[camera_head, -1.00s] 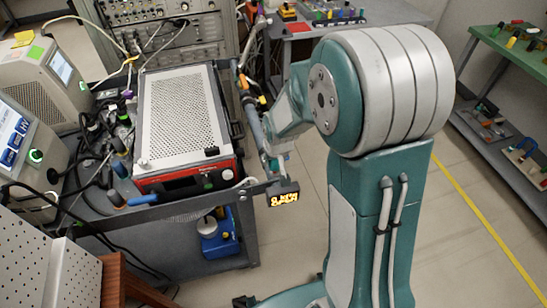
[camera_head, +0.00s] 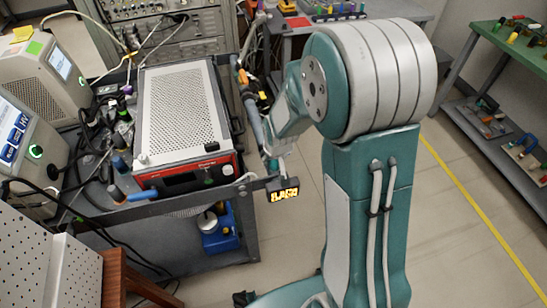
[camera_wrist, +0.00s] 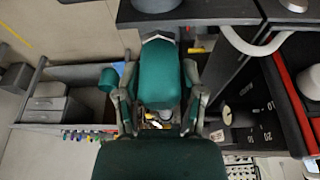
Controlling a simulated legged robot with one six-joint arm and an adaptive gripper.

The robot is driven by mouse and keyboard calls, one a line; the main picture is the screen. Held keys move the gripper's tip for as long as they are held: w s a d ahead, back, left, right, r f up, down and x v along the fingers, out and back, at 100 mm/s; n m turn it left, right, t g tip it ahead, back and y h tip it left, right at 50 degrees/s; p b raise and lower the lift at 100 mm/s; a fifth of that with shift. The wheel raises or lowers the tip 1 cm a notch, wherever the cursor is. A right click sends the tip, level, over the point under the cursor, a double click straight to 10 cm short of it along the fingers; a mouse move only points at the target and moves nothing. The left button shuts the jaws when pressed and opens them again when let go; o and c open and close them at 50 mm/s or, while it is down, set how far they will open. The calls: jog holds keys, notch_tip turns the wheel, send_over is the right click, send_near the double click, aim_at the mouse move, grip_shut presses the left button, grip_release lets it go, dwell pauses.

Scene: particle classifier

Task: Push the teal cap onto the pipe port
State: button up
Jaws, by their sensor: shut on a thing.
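In the wrist view, my gripper (camera_wrist: 161,68) has a finger on each side of a rounded teal piece that looks like the teal cap (camera_wrist: 160,82). It is shut on this piece. The piece's far end has a pale edge and lies close to a dark panel (camera_wrist: 215,12) at the top of the view. I cannot tell whether they touch. I cannot make out the pipe port for certain; the cap may cover it. In the head view, my arm stands right of the cart, and neither cap nor fingertips show clearly.
A grey cart (camera_head: 232,243) carries a red-and-white instrument box (camera_head: 175,110), cables and tools. A blue device (camera_head: 220,236) is on the lower shelf. Open floor (camera_head: 465,265) lies right, before a green-topped shelf (camera_head: 493,47).

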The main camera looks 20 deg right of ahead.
jog(key=o, duration=1.1)
jog(key=v, duration=1.2)
jog(key=shift+a, duration=0.1)
jog(key=shift+f, duration=0.1)
jog(key=s+r, duration=0.4)
jog(key=s, duration=0.2)
jog(key=s+r+t, duration=0.1)
jog(key=s+r, duration=0.3)
jog(key=s, duration=0.2)
jog(key=s+r+t, duration=0.1)
jog(key=s+r, duration=0.3)
jog(key=s, duration=0.1)
jog(key=shift+s+r, duration=0.1)
jog(key=shift+s, duration=0.3)
